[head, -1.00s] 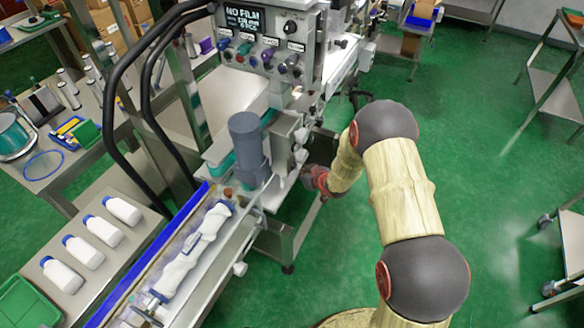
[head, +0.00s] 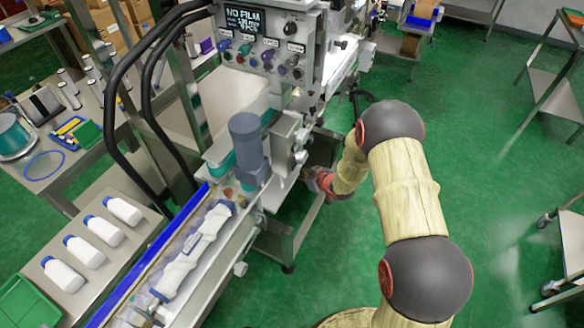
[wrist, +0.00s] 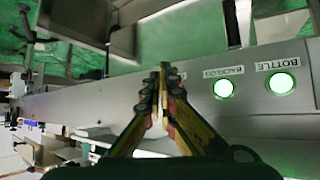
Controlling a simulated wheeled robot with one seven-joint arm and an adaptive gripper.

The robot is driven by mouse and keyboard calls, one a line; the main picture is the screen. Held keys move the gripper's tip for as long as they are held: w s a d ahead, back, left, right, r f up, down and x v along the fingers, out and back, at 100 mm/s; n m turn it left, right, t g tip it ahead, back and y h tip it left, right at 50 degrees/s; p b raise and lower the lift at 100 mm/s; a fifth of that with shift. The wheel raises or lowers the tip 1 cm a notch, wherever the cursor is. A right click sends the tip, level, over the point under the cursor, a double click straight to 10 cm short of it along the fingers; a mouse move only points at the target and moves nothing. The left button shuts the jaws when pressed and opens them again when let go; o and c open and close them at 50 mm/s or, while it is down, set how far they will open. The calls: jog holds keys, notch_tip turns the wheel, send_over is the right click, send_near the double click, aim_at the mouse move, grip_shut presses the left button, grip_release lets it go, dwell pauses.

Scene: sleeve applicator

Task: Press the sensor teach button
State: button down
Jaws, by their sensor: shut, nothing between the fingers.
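My gripper (wrist: 163,72) is shut and empty in the wrist view. Its fingertips meet over a grey metal panel face (wrist: 260,105), in front of a label that they partly cover. To their right are two lit green round buttons or lamps: one labelled BACKLOG (wrist: 223,88) and one labelled BOTTLE (wrist: 282,83). I cannot tell from the wrist view whether the fingertips touch the panel. No teach label is readable; a control may be hidden behind the fingers. In the head view my gripper is at the machine's right side, mostly hidden by the machine's parts.
The control box (head: 265,60) has coloured knobs and a display reading NO FILM (head: 248,20). A grey cylinder (head: 246,140) stands over the conveyor, which carries white bottles (head: 198,245).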

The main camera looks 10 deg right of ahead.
jog(key=shift+s+d+p, duration=0.25)
jog(key=shift+s+d, duration=0.5)
jog(key=shift+d, duration=0.25)
jog(key=shift+s+d+p, duration=0.25)
jog(key=shift+s+d, duration=0.45)
jog(key=shift+d, duration=0.3)
